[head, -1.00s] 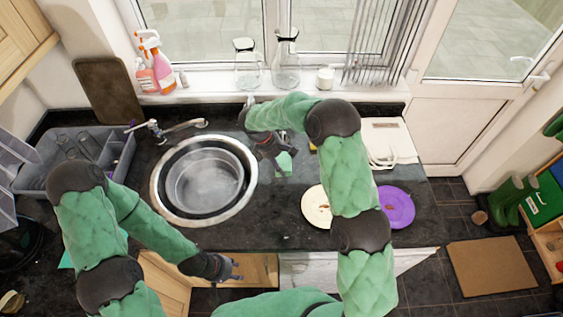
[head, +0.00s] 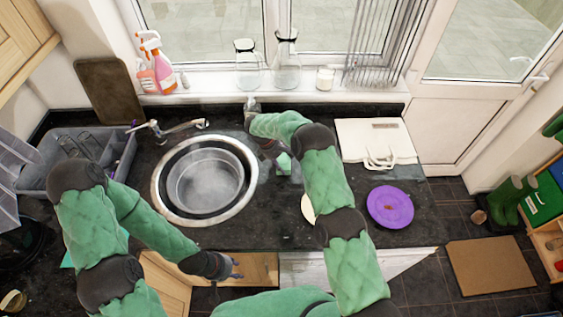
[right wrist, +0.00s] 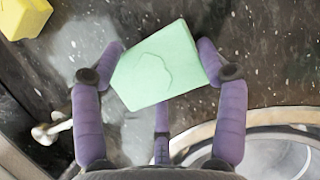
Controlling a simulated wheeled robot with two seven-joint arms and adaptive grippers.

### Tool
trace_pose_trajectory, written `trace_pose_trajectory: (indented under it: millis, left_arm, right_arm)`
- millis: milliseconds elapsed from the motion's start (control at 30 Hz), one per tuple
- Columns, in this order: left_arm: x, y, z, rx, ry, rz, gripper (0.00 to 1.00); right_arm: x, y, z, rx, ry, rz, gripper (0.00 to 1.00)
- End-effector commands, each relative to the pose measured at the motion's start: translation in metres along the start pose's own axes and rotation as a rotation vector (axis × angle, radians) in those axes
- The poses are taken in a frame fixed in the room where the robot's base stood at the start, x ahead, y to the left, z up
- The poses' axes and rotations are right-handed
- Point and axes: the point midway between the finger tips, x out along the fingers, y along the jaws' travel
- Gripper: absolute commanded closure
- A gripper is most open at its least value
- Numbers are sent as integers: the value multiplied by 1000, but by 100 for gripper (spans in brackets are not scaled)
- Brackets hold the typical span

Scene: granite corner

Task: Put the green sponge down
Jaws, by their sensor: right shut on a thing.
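The green sponge (head: 284,164) is in my right gripper over the dark counter, right of the round sink. In the right wrist view the sponge (right wrist: 158,65) sits between the purple fingers of my right gripper (right wrist: 162,70), which are shut on it from both sides. In the head view my right gripper (head: 277,153) is partly hidden by its own arm. I cannot tell whether the sponge touches the counter. My left gripper (head: 237,268) is empty with its fingers apart, low in front of the counter's edge.
A round metal sink (head: 205,180) lies left of the sponge. A yellow block (right wrist: 24,16) is near the sponge in the right wrist view. A purple plate (head: 390,207) and a white board (head: 375,140) lie to the right. A cream plate (head: 307,208) is partly behind my arm.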

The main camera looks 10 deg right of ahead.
Motion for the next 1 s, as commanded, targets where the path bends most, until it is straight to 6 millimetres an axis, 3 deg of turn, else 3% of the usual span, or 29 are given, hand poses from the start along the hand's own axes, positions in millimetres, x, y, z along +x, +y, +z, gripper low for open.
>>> trace_pose_trajectory:
  millis: [467,500,567,1000]
  left_arm:
    - [2,-1,0,0,0,0,60]
    - [2,-1,0,0,0,0,60]
    - [1,0,0,0,0,0,60]
    - [-1,0,0,0,0,0,60]
  right_arm:
    - [8,0,-3,1,1,2,49]
    - [8,0,-3,0,0,2,21]
    - [7,0,-3,0,0,2,4]
    - [5,0,-2,1,1,2,3]
